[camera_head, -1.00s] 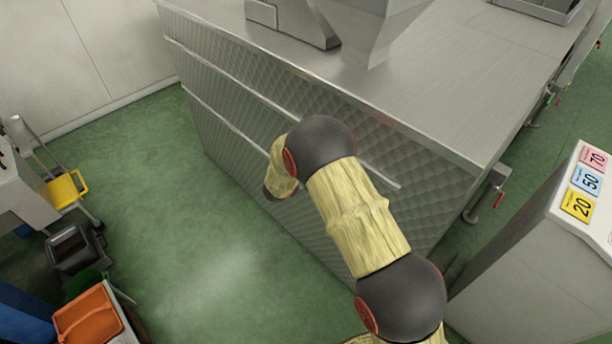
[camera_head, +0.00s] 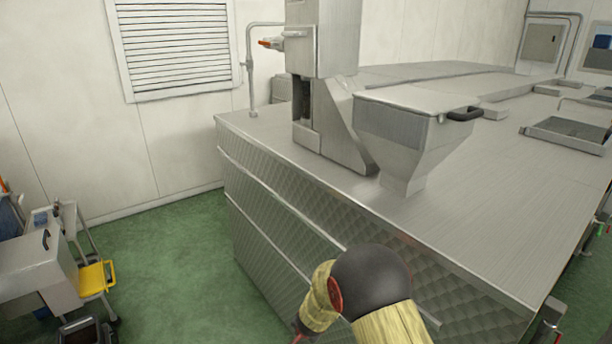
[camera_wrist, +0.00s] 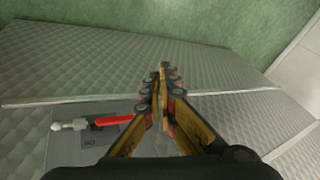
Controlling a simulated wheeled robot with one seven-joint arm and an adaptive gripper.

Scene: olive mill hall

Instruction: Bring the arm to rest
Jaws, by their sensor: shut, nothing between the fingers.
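My gripper (camera_wrist: 160,92) shows in the wrist view with its fingers together and nothing between them. It is beside the quilted metal side panel (camera_wrist: 235,72) of a large steel machine. In the head view only part of my arm shows, at the bottom, in front of the machine's quilted side (camera_head: 290,235). The gripper's fingers are not clearly visible there.
A valve with a red handle (camera_wrist: 112,121) sits on a grey plate below left of the fingers. A steel hopper (camera_head: 410,130) stands on the machine top (camera_head: 500,205). A cart with a yellow step (camera_head: 97,278) is at left. Green floor (camera_head: 185,255) lies clear between.

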